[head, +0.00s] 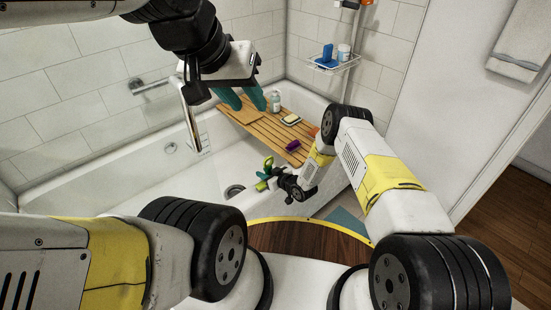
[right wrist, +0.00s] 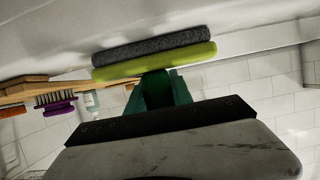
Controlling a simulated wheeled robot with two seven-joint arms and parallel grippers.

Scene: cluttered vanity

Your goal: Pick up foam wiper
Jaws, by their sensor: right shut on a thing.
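The foam wiper has a lime-green body with a dark grey foam strip. In the right wrist view the foam wiper (right wrist: 155,55) lies across the front of my fingertips. In the head view it shows as a small lime-green piece (head: 261,185), partly hidden by my right gripper (head: 272,173). That gripper is shut on the foam wiper, low over the tub near the drain. My left gripper (head: 242,98) is higher, above the tub, with its teal fingers apart and nothing visible between them.
A wooden bath tray (head: 262,128) spans the tub (head: 105,190), with a bottle (head: 275,100), a soap dish (head: 291,120) and a purple brush (head: 292,146) on it. A wire shelf (head: 335,66) hangs behind.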

